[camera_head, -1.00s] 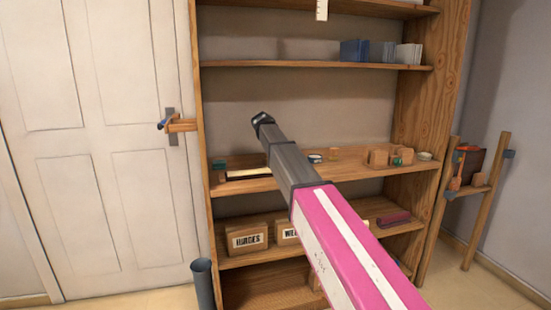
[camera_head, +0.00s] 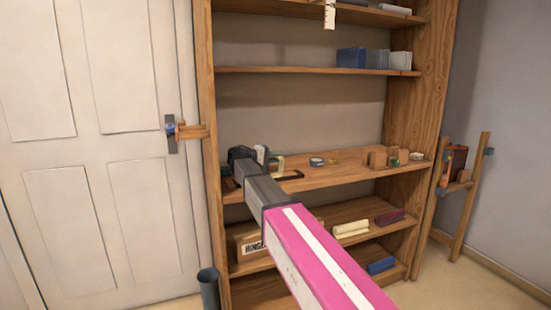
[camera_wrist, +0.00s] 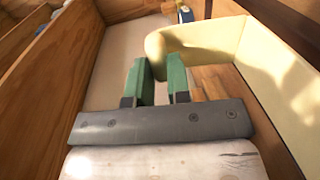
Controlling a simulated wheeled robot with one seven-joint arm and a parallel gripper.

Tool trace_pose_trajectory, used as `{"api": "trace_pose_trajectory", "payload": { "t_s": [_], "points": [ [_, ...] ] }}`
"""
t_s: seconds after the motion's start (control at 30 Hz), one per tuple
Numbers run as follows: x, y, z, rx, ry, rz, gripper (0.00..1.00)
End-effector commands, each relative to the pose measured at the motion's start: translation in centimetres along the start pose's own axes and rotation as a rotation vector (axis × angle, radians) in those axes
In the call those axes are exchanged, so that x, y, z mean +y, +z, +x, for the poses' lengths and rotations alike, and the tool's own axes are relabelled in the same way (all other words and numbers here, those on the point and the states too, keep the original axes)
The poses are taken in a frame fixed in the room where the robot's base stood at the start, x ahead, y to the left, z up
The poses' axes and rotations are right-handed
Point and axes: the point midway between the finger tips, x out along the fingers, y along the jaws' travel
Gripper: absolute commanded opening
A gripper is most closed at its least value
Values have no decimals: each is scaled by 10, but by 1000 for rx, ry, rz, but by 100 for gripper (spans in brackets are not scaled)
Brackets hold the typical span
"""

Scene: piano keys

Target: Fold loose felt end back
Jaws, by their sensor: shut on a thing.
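The cream felt strip (camera_wrist: 260,60) shows large at the right of the wrist view. Its rounded, folded-over end reaches left to the green fingers of my gripper (camera_wrist: 162,85). The fingers are shut on this end, with a narrow gap showing between them. In the head view a small pale curved piece (camera_head: 277,165), perhaps the same felt, stands on the middle shelf beside the dark end of my arm. My fingers are hidden there behind my arm.
Below are a labelled box (camera_head: 251,247) and a cream roll (camera_head: 350,229). A wooden wall (camera_wrist: 45,75) stands left in the wrist view.

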Motion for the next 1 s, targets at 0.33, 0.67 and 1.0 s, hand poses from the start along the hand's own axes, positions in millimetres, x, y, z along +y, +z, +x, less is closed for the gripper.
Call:
{"api": "trace_pose_trajectory", "payload": {
  "t_s": [0.33, 0.67, 1.0],
  "points": [
    [-10, 0, -16, -1, 25, 0, 0],
    [-21, 1, -26, -1, 22, -2, 0],
    [-25, 2, -27, -5, 22, -3, 0]
  ]
}}
